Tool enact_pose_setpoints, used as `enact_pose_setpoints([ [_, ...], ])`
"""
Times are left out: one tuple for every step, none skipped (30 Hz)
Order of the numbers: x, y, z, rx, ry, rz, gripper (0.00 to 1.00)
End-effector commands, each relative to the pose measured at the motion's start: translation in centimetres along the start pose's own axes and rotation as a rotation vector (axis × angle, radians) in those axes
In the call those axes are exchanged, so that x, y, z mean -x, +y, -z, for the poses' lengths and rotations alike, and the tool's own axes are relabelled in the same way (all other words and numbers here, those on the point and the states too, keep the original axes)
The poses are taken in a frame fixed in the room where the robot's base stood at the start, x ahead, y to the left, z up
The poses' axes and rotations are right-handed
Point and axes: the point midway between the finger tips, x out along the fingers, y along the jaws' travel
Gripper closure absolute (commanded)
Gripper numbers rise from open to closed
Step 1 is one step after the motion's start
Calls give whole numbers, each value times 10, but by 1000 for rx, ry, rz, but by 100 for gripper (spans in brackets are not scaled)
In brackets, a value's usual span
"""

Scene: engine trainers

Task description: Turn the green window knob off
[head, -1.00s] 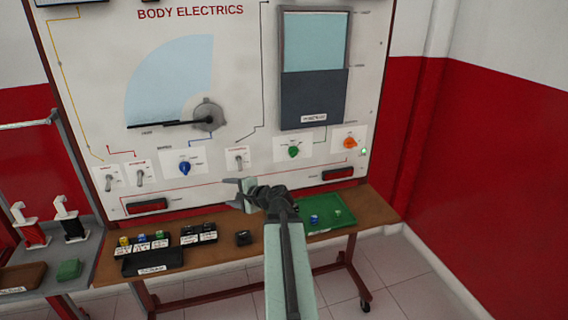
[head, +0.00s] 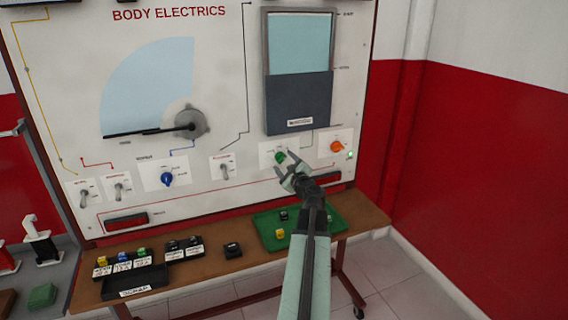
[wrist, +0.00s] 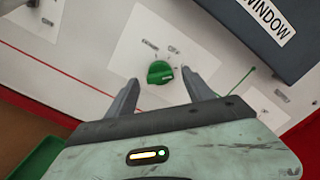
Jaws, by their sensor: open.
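The green window knob (head: 280,158) sits on a white label plate on the lower part of the panel, below the window display. My gripper (head: 286,162) is open right in front of the knob. In the wrist view my gripper (wrist: 164,94) has one finger on each side below the knob, and the knob lies just beyond the fingertips, between their lines. I see no contact.
An orange knob (head: 337,146) is to the right and a toggle switch (head: 226,171) to the left. A blue knob (head: 167,179) is further left. A green tray (head: 328,222) with small blocks lies on the bench below. A red lamp (head: 327,179) is beside my gripper.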

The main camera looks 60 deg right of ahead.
Motion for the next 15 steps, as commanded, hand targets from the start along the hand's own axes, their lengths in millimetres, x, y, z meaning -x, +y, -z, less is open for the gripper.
enact_pose_setpoints([
  [-9,0,1,0,-1,-1,39],
  [-11,0,0,0,-1,-1,39],
  [-12,0,0,1,0,0,39],
  [-13,0,0,1,0,0,39],
  [-13,0,0,1,0,0,39],
  [-12,0,0,1,0,0,39],
  [-12,0,0,1,0,0,39],
  [-12,0,0,1,0,0,39],
  [-12,0,0,1,0,0,39],
  [-12,0,0,1,0,0,45],
  [-12,0,0,1,0,0,53],
  [-12,0,0,1,0,0,64],
  [-12,0,0,1,0,0,73],
  [-12,0,0,1,0,0,81],
  [-12,0,0,1,0,0,92],
])
